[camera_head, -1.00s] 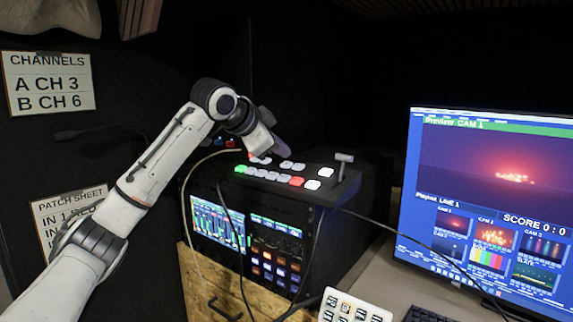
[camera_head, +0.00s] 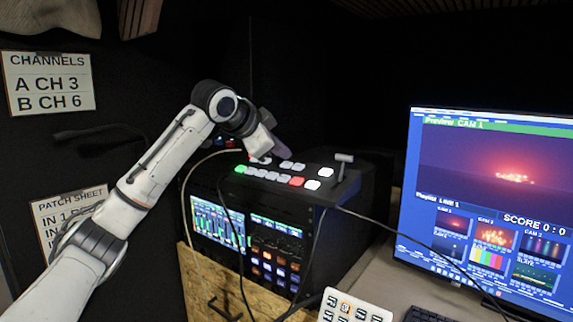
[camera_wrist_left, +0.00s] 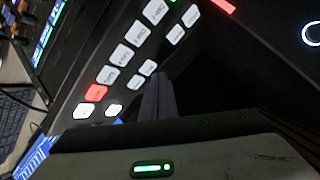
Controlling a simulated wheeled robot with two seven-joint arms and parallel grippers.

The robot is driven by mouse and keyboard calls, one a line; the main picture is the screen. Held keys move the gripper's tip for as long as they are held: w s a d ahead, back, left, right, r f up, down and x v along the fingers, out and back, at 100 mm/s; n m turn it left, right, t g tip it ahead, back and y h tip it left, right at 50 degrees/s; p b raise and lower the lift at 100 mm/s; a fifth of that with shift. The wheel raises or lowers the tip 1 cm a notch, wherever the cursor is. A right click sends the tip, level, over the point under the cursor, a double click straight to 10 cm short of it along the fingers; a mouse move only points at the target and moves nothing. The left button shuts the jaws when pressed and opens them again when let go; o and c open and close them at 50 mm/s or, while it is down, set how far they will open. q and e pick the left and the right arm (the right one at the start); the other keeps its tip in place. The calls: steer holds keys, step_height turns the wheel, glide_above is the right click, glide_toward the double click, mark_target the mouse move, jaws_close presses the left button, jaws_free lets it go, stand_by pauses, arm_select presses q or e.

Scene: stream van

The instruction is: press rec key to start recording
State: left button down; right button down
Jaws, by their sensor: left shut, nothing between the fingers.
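A black switcher panel (camera_head: 334,190) sits on top of a rack, with rows of lit keys. In the head view its front row has white keys, a green one at the left and a red-lit key (camera_head: 297,181) towards the right. The red-lit key also shows in the left wrist view (camera_wrist_left: 96,92), among white keys with labels too small to read. A red lit strip (camera_wrist_left: 222,5) is at that view's top edge. I cannot tell which is the rec key. My left gripper (camera_head: 279,152) is shut and empty over the panel's back part; its dark fingers (camera_wrist_left: 158,95) show in the wrist view.
A T-shaped lever (camera_head: 344,168) stands at the panel's right. A monitor (camera_head: 480,200) is at the right, with a white keypad (camera_head: 352,308) in front. Cables hang before the rack, and a thin gooseneck (camera_head: 98,132) sticks out behind my left arm.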

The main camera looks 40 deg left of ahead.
arm_select(q)
steer(key=shift+f, duration=0.2)
steer(key=shift+w+f, duration=0.15)
steer(key=shift+f, duration=0.3)
stand_by(0.9)
steer(key=shift+r+p, duration=0.8)
steer(key=shift+s, duration=0.2)
steer(key=shift+s+r+p, duration=0.15)
steer(key=shift+r+p, duration=0.3)
steer(key=shift+r, duration=0.3)
steer(key=shift+s+r+p, duration=0.15)
steer(key=shift+r+p, duration=0.3)
steer(key=shift+r, duration=0.3)
steer(key=shift+s+r, duration=0.1)
steer(key=shift+r, duration=0.15)
steer(key=shift+s+d+r, duration=0.1)
steer(key=shift+s+r, duration=0.1)
steer(key=shift+r, duration=0.5)
